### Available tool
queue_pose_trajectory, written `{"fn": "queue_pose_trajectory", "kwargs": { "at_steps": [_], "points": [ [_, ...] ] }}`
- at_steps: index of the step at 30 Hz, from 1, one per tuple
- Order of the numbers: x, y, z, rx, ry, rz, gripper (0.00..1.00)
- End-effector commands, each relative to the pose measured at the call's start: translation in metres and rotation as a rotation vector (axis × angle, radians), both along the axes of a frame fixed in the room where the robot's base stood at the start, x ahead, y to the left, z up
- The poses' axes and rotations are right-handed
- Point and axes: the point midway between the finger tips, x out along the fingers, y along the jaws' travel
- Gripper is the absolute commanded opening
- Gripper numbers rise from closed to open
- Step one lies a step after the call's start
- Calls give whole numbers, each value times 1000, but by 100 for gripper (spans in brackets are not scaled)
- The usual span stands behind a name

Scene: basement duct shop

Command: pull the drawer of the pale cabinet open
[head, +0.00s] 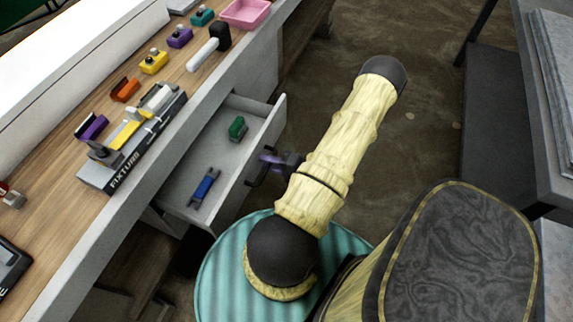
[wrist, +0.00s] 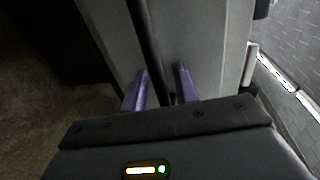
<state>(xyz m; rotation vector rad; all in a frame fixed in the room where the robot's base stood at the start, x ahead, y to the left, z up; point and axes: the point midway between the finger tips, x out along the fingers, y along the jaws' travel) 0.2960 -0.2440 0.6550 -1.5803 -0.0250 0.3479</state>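The pale cabinet (head: 258,66) stands under the wooden worktop, and its drawer (head: 222,160) is pulled out, with the inside showing. A green block (head: 237,128) and a blue tool (head: 204,187) lie in the drawer. The dark bar handle (head: 256,168) is on the drawer front. My gripper (head: 268,160) is at this handle. The exact contact is partly hidden by the gripper body.
The worktop (head: 62,163) carries a black fixture box (head: 147,140), several coloured blocks, a hammer-like tool (head: 209,48) and a pink tray (head: 245,13). A grey table (head: 545,120) stands at the right. Bare floor (head: 430,110) lies between.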

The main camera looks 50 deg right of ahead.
Motion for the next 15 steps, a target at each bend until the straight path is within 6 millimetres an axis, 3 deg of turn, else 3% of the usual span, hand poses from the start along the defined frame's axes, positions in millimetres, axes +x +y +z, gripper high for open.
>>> {"fn": "queue_pose_trajectory", "kwargs": {
  "at_steps": [8, 15],
  "points": [
    [-19, -5, 4, 0, 2, -2, 29],
    [-63, -17, 13, -2, 3, -7, 29]
  ]
}}
